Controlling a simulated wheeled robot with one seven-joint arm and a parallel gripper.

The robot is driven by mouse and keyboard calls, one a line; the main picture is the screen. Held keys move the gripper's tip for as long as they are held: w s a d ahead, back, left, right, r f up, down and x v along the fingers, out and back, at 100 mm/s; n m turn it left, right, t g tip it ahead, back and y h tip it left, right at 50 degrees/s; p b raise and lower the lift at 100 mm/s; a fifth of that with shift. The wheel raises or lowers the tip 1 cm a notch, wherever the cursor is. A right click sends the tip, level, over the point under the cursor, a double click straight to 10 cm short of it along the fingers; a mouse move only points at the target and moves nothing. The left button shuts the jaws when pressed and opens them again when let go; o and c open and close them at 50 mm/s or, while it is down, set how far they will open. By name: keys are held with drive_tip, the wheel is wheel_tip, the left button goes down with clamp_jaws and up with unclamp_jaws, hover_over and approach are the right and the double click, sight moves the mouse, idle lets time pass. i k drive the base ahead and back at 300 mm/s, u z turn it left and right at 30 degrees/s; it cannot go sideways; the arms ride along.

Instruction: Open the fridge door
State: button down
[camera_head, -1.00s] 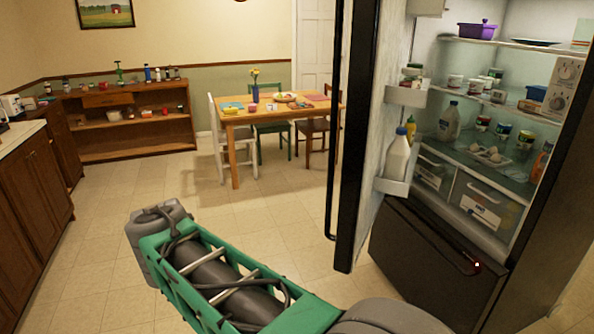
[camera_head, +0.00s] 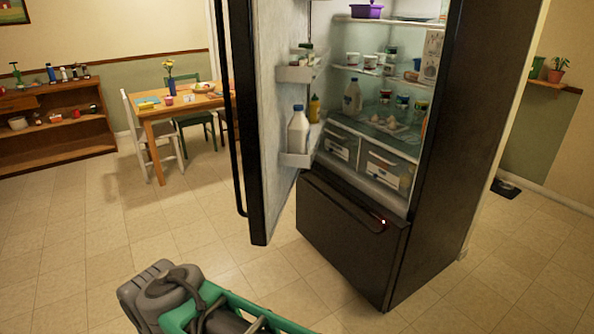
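The black fridge (camera_head: 455,130) stands right of centre. Its upper door (camera_head: 258,190) is swung wide open to the left, showing the lit shelves inside. The door's long dark handle (camera_head: 234,130) is on the far left side of the door, with nothing on it. The lower drawer front (camera_head: 345,240) is shut. Part of my green and grey arm shows at the bottom, apart from the door. My gripper's fingers are not visible.
Door shelves hold a white bottle (camera_head: 298,132) and a yellow bottle (camera_head: 314,108). A wooden table (camera_head: 160,118) with chairs stands behind left, beside a low wooden shelf unit (camera_head: 60,135).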

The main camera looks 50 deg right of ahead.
sight(262, 32)
drive_tip(key=z, duration=0.7)
drive_tip(key=i, duration=0.95)
drive_tip(key=z, duration=0.05)
